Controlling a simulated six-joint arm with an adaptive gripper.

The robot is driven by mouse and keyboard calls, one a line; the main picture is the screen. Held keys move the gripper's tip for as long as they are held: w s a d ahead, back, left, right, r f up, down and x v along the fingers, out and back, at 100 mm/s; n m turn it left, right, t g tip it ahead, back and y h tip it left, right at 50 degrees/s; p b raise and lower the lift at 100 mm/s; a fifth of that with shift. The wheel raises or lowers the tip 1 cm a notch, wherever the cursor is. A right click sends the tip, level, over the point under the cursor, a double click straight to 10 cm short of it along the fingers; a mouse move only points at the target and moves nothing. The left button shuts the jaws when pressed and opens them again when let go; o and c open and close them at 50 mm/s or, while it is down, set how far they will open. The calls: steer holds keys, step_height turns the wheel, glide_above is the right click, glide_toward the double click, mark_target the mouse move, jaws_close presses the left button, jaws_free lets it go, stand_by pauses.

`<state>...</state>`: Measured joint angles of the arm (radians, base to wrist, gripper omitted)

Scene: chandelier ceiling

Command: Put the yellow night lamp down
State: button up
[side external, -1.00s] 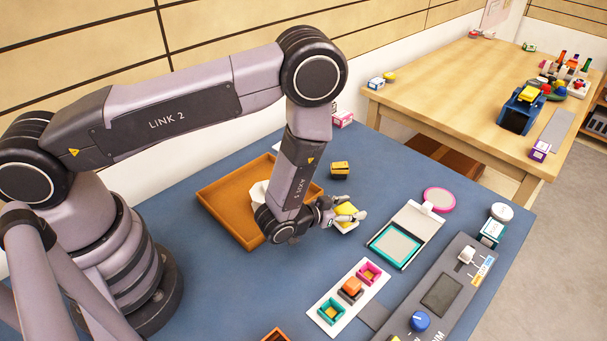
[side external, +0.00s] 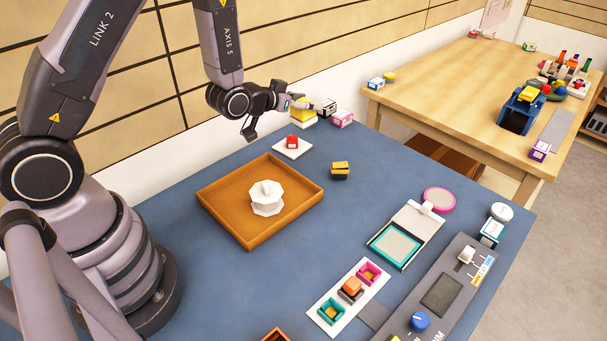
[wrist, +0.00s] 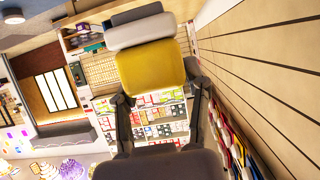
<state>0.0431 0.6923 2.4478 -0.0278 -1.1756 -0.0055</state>
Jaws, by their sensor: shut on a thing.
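The yellow night lamp (side external: 302,114), a yellow block with a pale end, is in my gripper (side external: 301,104) at the back of the blue table in the side view. My gripper is shut on it and holds it up in the air, near the wall. In the wrist view the lamp's yellow body (wrist: 152,68) sits between the two dark fingers (wrist: 160,92), with its pale grey-white part at the far end. The fingers cover part of the lamp in the side view.
A red item on a white plate (side external: 292,153), a pink-and-white box (side external: 343,119) and a yellow-black block (side external: 340,171) are near. Blue table (side external: 345,240) is bare right of the tray.

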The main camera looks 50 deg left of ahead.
steer(key=shift+s+a+r, duration=0.1)
steer(key=shift+a+r, duration=0.35)
steer(key=shift+a, duration=0.35)
steer(key=shift+d+f, duration=0.1)
steer(key=shift+d, duration=0.3)
steer(key=s+d+f+m+g+h, duration=0.25)
steer(key=d+m+h, duration=0.2)
steer(key=d, duration=0.25)
steer(key=s+d+f+m+g+h, duration=0.1)
steer(key=s+d+m+g+h, duration=0.25)
steer(key=d+m, duration=0.2)
steer(key=s+d+f+m+g+h, duration=0.2)
steer(key=d+m+g+h, duration=0.15)
steer(key=d, duration=0.35)
steer(key=s+f+m+g+y, duration=0.1)
steer(key=s+f+m+g, duration=0.2)
steer(key=s+m+g, duration=0.45)
steer(key=s+f+m+g+y, duration=0.1)
steer(key=s+f+m+g, duration=0.2)
steer(key=s+m+g, duration=0.45)
steer(key=shift+n+t, duration=0.85)
steer(key=shift+s+f, duration=0.2)
steer(key=shift+f, duration=0.95)
steer(key=shift+s+f, duration=0.15)
steer(key=shift+f, duration=0.95)
steer(key=shift+s+f, duration=0.2)
steer(key=shift+f, duration=0.95)
steer(key=shift+f, duration=0.5)
